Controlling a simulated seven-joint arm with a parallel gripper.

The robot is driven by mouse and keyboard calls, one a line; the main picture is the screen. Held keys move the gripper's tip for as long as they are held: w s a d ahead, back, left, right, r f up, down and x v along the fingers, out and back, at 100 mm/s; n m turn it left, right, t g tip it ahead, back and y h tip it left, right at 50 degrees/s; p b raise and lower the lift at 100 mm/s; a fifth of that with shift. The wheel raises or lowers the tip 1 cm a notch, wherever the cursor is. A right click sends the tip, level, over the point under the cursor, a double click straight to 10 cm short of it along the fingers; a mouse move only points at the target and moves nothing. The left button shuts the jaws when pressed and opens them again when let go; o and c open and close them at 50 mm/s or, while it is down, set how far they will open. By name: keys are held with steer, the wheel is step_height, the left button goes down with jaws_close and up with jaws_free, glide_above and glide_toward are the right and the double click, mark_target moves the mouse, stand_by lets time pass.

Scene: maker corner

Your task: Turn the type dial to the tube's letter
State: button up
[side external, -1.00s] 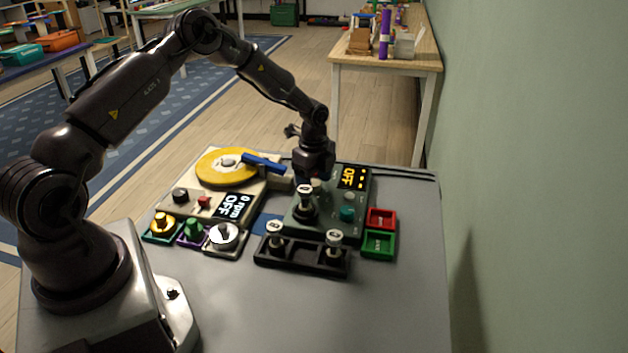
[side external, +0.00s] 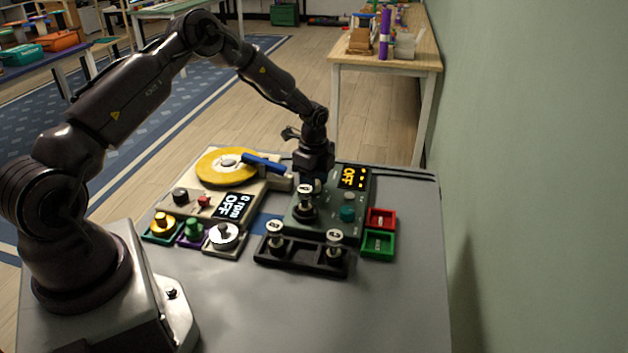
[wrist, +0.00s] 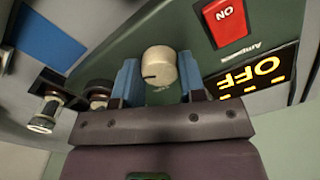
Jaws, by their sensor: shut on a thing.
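The cream type dial (wrist: 160,67) sits on the green tester (side external: 328,221), with a dark pointer mark on its face toward the left in the wrist view. My gripper (wrist: 159,82) has its blue fingers on both sides of the dial and is shut on it. In the side view my gripper (side external: 313,180) is low over the back of the tester and mostly hides the dial. A tube (side external: 305,202) with a white cap stands upright in the tester; its letter is too small to read. The dial's own letters are not legible.
The tester's display (side external: 352,177) reads OFF, beside a red ON switch (wrist: 226,20). A teal knob (side external: 347,214) is at the front. A black rack (side external: 302,260) holds two tubes. Red (side external: 381,219) and green (side external: 378,244) trays are right; a yellow turntable (side external: 226,167) is left.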

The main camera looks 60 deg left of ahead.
steer(key=n, duration=0.5)
steer(key=shift+n, duration=0.4)
steer(key=n, duration=0.5)
steer(key=shift+n, duration=0.3)
steer(key=n, duration=1.1)
steer(key=shift+n, duration=0.3)
steer(key=o, duration=0.9)
steer(key=shift+r, duration=0.15)
